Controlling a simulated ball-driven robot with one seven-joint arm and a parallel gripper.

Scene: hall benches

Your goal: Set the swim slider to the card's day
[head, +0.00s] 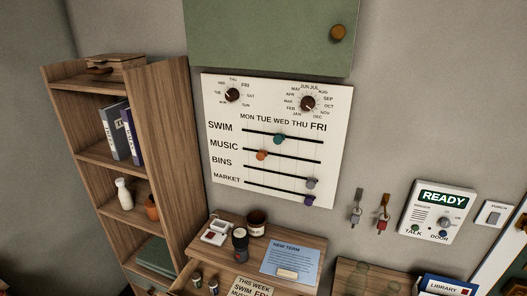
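The white planner board (225,190) hangs on the wall, with the days MON to FRI across it. The swim slider (279,139) is a teal knob on the top track, about under WED. A card (254,283) at the bottom edge reads "THIS WEEK" and "SWIM FRI"; its lower part is cut off by the frame. My gripper does not show in this view.
Orange, grey and purple knobs sit on the tracks below; two dials are above. A green cabinet (270,35) hangs over the board. A wooden shelf (160,110) stands left. A small desk (310,243) below holds a mug, a dark jar and a blue card.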

